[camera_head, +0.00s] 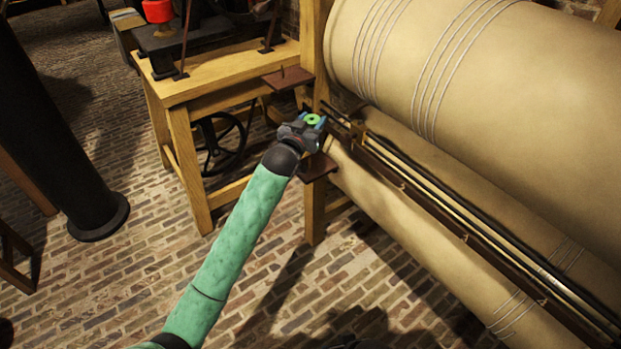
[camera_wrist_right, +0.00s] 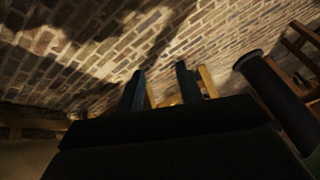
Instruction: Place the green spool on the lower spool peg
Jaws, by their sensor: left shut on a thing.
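The green spool (camera_head: 313,119) is a small green ring with a dark centre in the head view. My left gripper (camera_head: 312,123) is shut on it, beside the wooden post of the roller frame. A small dark brown shelf (camera_head: 318,167) sticks out lower on the post, below the gripper; its peg cannot be made out. A similar upper shelf (camera_head: 288,78) with a thin upright peg lies above and left of the spool. My right gripper (camera_wrist_right: 162,82) shows only in the right wrist view, its two fingers apart with nothing between them.
A large beige roller (camera_head: 480,60) fills the right side, with dark and brass rails (camera_head: 465,237) below it. A wooden workbench (camera_head: 215,75) stands behind left. A black column (camera_head: 60,130) is at far left. Brick floor (camera_head: 130,270) lies open in front.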

